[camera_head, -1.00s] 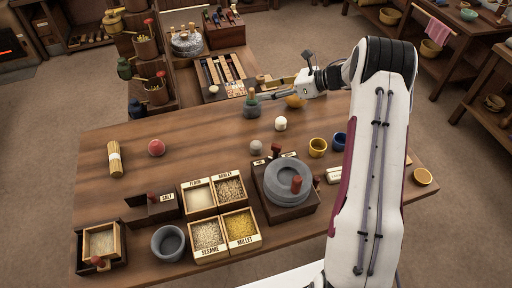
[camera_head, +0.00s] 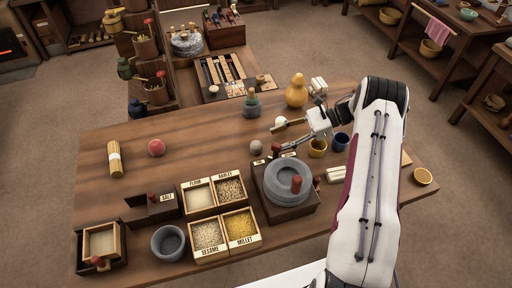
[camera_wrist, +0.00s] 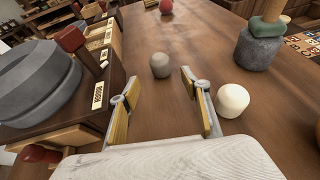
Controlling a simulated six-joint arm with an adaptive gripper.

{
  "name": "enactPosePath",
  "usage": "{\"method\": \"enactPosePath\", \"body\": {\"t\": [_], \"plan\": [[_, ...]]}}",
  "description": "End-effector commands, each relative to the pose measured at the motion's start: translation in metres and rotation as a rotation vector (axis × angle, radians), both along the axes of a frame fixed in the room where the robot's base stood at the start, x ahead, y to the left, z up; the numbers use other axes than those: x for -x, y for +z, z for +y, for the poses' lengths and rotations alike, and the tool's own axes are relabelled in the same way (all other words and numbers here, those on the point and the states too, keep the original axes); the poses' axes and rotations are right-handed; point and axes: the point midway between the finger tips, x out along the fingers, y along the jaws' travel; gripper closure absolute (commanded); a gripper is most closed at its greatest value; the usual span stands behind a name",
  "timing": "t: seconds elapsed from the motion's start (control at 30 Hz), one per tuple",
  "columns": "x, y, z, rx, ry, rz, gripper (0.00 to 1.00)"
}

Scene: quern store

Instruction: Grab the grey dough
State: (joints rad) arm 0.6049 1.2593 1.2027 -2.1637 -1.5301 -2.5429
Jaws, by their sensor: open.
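The grey dough (camera_head: 256,146) is a small round ball on the wooden table, just behind the quern's wooden base. In the wrist view the grey dough (camera_wrist: 160,65) lies ahead of my gripper (camera_wrist: 158,95), roughly in line with the gap between the two fingers. My gripper (camera_head: 282,137) is open and empty, to the right of the dough in the head view and apart from it. A white dough ball (camera_wrist: 232,100) sits just outside the right finger in the wrist view; it also shows in the head view (camera_head: 281,121), partly near the upper finger.
The stone quern (camera_head: 288,180) on its wooden base stands close in front of the dough. A red ball (camera_head: 156,147) lies left, with clear table between.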

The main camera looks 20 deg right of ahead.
Motion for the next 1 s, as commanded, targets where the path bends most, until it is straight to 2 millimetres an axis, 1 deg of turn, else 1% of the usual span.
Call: {"method": "enactPosePath", "body": {"t": [0.17,0.4,0.5,0.87,1.0], "plan": [[-0.001,-0.001,0.003,0.0,0.0,0.001,0.53],[-0.003,-0.008,0.02,0.0,0.0,0.001,0.53],[-0.003,-0.009,0.024,0.0,-0.001,0.002,0.53],[-0.004,-0.01,0.025,0.0,-0.001,0.001,0.53],[-0.005,-0.012,0.031,-0.001,0.0,0.001,0.53]]}}
